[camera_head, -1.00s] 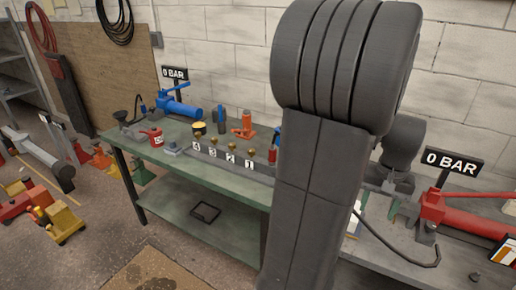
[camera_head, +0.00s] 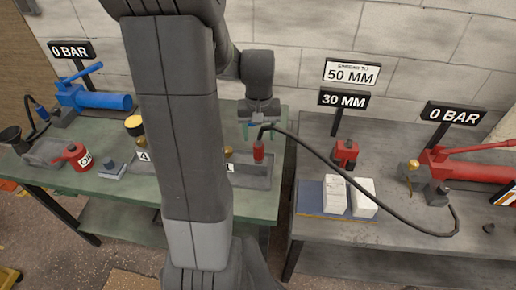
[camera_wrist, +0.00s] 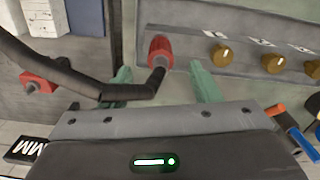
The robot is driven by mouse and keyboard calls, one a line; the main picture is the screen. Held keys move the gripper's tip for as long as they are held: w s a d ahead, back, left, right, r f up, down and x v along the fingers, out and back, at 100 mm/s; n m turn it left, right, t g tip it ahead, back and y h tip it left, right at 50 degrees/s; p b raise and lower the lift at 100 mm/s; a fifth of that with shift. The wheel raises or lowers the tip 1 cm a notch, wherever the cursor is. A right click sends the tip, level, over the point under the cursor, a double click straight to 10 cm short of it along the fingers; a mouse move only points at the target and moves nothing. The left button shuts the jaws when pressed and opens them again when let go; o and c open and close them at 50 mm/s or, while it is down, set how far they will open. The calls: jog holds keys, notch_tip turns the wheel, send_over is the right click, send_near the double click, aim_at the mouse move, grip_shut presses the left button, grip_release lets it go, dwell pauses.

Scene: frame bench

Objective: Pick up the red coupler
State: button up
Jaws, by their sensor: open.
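The red coupler (camera_head: 258,150) sits at the end of a black hose, upright over the right end of the grey numbered block (camera_head: 249,177) on the green bench. It also shows in the wrist view (camera_wrist: 160,50), just beyond the fingertips and between their lines. My gripper (camera_head: 259,128) is over the coupler, its green fingers apart. In the wrist view my gripper (camera_wrist: 160,77) is open, with the bent hose end between the fingers and nothing clamped. Whether a finger touches the hose, I cannot tell. My arm hides the block's middle in the head view.
The black hose (camera_head: 350,180) runs right to the red pump (camera_head: 465,170) on the grey bench. White blocks (camera_head: 349,196) and a red cylinder (camera_head: 345,152) stand there. Brass fittings (camera_wrist: 222,54) line the block beside the coupler. A blue pump (camera_head: 92,97) stands left.

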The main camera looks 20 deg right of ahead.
aim_at(259, 145)
notch_tip(259, 145, down, 2)
jog(key=shift+s+f, duration=0.15)
jog(key=shift+w+f+p, duration=0.15)
jog(key=shift+f+p, duration=0.1)
jog(key=shift+f, duration=1.05)
jog(key=shift+w+f+p, duration=0.1)
jog(key=shift+f+p, duration=0.1)
jog(key=shift+f, duration=1.05)
jog(key=c, duration=1.2)
